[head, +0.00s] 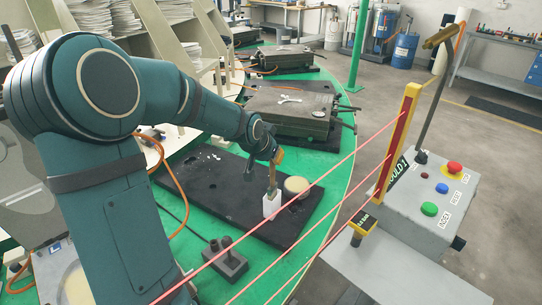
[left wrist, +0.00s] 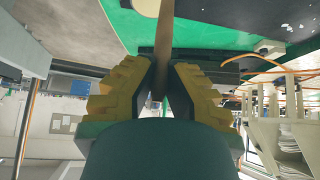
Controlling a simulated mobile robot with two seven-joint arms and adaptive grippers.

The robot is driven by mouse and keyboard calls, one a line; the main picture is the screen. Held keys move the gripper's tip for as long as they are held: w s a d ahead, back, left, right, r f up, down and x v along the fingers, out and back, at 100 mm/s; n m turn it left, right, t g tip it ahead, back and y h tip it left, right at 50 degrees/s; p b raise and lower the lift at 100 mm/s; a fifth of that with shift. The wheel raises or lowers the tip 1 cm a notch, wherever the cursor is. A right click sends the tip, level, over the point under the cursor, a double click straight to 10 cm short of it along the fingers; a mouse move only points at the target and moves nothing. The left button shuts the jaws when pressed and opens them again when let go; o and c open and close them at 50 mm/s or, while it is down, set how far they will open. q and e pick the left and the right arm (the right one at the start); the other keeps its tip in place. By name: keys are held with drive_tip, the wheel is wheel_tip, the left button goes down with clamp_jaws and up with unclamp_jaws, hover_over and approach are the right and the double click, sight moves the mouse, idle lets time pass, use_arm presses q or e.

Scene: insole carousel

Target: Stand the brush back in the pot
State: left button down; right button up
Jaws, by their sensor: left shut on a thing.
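My left gripper (head: 276,156) comes down over the black mat and is shut on the upper part of the brush (head: 271,180). The brush's thin brown handle hangs about upright, and a white block-like part (head: 271,205) shows at its lower end. I cannot tell whether that part touches the mat. A round pot with a cream top (head: 297,185) stands just right of the brush, apart from it in the picture. In the left wrist view the brown handle (left wrist: 163,28) runs up from between the yellow-padded fingers (left wrist: 162,72). My right gripper is not in view.
The black mat (head: 218,188) with dark holes lies on the green carousel table (head: 188,228). A grey two-post block (head: 225,262) sits in front. Closed moulds (head: 290,108) stand behind. At right are a yellow post (head: 404,130) with red beams and a button box (head: 425,210).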

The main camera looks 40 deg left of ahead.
use_arm(q)
wheel_tip(320, 180, down, 2)
drive_tip(key=shift+b, duration=0.65)
drive_tip(key=shift+f+b, duration=0.55)
drive_tip(key=shift+f, duration=0.7)
drive_tip(key=c, duration=1.1)
unclamp_jaws()
drive_tip(key=shift+o, duration=0.2)
drive_tip(key=v, duration=1.2)
